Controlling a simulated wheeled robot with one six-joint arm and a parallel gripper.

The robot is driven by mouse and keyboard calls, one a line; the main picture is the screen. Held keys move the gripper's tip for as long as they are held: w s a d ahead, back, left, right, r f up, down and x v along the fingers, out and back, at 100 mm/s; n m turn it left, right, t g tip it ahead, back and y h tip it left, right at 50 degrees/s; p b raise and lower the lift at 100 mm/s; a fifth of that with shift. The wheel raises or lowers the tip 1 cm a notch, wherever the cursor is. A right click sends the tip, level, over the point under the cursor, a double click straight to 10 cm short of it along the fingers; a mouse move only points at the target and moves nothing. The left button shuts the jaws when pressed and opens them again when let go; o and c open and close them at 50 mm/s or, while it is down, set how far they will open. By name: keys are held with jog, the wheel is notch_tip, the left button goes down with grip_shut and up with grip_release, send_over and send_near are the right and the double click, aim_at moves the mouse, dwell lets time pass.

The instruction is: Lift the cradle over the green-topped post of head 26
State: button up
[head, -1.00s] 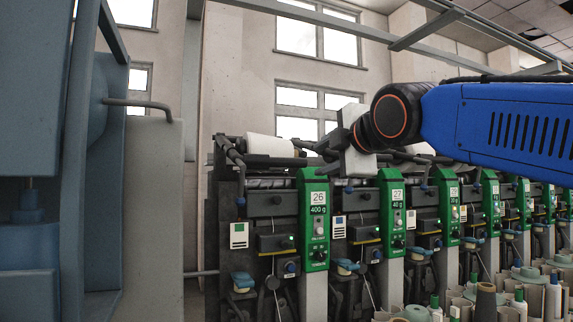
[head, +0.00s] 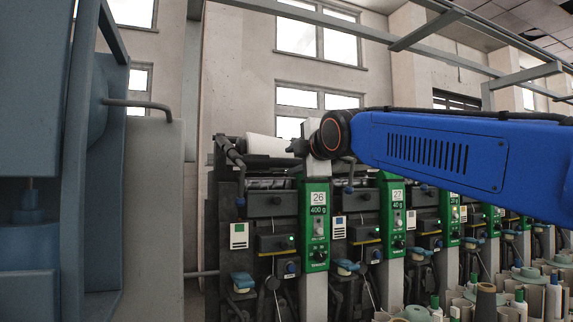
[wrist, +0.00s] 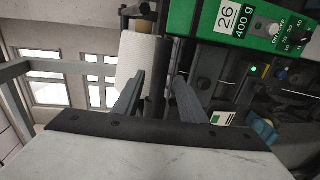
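Head 26's post (head: 313,238) has a green top with "26" and "400 g" on it. It also shows at the upper right of the wrist view (wrist: 275,14). The cradle (head: 230,151) is the dark arm frame at the top of head 26, around a white package (head: 268,146). My gripper (head: 297,147) is at the package's right end, above and slightly left of the post top. In the wrist view my two grey fingers (wrist: 158,78) stand apart, with a dark bar running between them. Whether they touch the bar cannot be told.
Head 27 (head: 392,215) and more green-posted heads stand in a row to the right. A blue-grey machine housing (head: 95,200) fills the left. Cones and bobbins (head: 486,300) stand at the lower right. Room above the heads is free except for overhead rails.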

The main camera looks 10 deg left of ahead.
aim_at(288, 162)
jog(key=shift+x, duration=2.55)
grip_shut()
